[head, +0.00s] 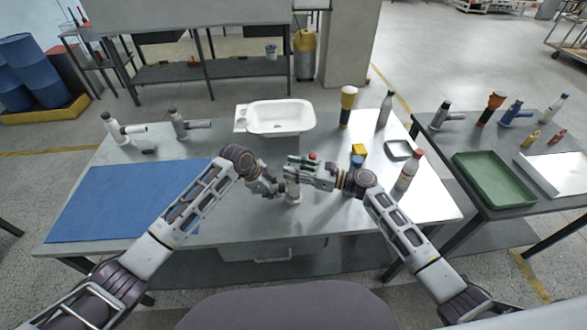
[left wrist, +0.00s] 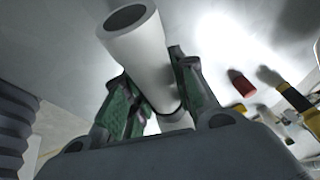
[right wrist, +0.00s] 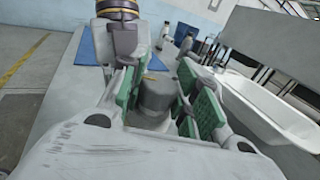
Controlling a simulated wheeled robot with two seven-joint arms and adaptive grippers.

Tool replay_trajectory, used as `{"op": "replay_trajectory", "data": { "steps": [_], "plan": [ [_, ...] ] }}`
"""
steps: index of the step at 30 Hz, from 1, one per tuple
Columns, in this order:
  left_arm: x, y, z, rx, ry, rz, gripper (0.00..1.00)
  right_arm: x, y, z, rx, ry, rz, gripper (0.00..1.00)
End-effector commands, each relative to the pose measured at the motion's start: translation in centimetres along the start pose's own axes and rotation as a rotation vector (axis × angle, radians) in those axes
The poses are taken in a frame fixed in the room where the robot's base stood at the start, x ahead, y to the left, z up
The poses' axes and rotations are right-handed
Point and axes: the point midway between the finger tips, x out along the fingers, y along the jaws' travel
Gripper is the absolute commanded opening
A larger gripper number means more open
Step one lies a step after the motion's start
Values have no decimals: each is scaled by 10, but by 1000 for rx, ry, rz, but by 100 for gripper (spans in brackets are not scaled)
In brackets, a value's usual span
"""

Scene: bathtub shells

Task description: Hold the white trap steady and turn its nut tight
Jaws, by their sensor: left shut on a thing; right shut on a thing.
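The white trap (head: 294,192) stands at the middle of the table, mostly hidden by my grippers in the head view. In the left wrist view its white tube (left wrist: 138,50) runs between the green finger pads. My left gripper (head: 283,188) is shut on this white body, low down. My right gripper (head: 298,166) is above it, shut around the trap's grey nut. In the right wrist view the grey nut (right wrist: 158,95) sits between the green pads of my right gripper (right wrist: 160,80). How tight the nut sits cannot be seen.
A white basin (head: 280,118) stands behind. A side table holds a green tray (head: 490,172).

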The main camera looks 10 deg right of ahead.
Motion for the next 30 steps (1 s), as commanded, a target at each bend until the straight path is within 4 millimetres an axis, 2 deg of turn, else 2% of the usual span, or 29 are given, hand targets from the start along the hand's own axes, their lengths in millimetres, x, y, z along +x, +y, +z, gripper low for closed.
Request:
{"op": "replay_trajectory", "data": {
  "steps": [1,2,7,20,26,30],
  "plan": [
    [0,0,0,1,1,1,0,0,-1,-1,0,1,-2,7],
    [0,0,0,1,1,1,0,0,-1,0,0,1,-2,34],
    [0,0,0,0,1,1,0,0,0,0,0,1,-2,55],
    [0,0,0,0,0,0,0,-3,0,0,0,0,-1,55],
    [0,0,0,0,0,0,0,-17,0,0,-1,1,-2,55],
    [0,0,0,0,0,0,0,-34,0,-1,0,2,-2,55]
  ]
}}
